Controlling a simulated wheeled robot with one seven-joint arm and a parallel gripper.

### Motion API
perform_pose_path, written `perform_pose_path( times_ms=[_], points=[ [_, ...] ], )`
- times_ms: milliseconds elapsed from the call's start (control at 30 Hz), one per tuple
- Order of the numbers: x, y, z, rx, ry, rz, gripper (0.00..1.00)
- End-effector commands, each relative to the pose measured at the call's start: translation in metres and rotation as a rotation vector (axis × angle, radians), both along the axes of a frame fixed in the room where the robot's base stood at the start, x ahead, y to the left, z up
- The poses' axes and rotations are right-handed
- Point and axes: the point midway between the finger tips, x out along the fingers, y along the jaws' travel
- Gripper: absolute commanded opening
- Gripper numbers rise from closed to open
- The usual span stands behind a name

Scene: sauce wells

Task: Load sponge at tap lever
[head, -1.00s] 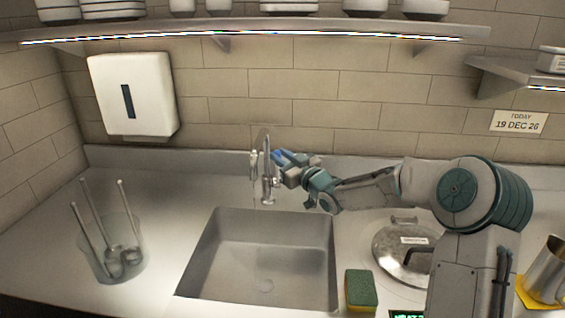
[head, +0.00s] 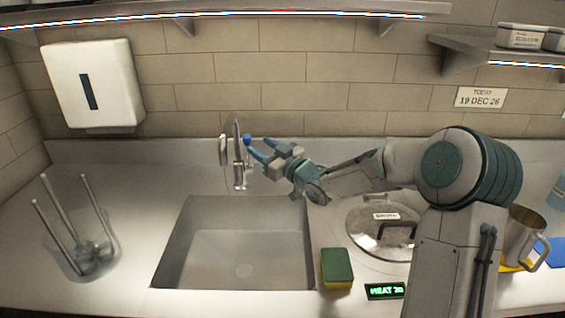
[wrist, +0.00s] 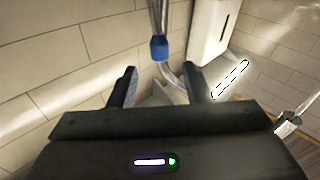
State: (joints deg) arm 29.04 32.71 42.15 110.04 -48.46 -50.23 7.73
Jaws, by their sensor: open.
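The sponge (head: 336,268), green on top with a yellow side, lies on the counter just right of the sink's front right corner. The metal tap (head: 238,168) stands behind the sink. Its blue-ended lever (head: 247,140) is at the upper right of the tap, and a blue part also shows in the wrist view (wrist: 159,48). My gripper (head: 259,147) is open and empty, just right of the lever. In the wrist view my gripper (wrist: 162,84) has its two dark fingers spread, with the blue part ahead between them. Contact cannot be told.
The sink (head: 235,245) is empty. A clear holder with ladles (head: 85,255) stands left. A lidded pot (head: 365,235) and a green-lit display (head: 385,291) are right of the sink; a metal jug (head: 522,240) stands far right. A shelf (head: 280,8) hangs above.

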Motion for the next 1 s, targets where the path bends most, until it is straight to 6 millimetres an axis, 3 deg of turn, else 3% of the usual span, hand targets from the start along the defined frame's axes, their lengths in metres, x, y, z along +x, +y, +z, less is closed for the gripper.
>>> perform_pose_path(
  times_ms=[200,400,1000],
  points=[
    [-0.037,-0.036,-0.007,-0.004,-0.001,-0.004,0.45],
    [-0.058,-0.056,-0.010,-0.002,-0.001,-0.002,0.45],
    [-0.065,-0.062,-0.015,-0.042,0.031,-0.032,0.45]
  ],
)
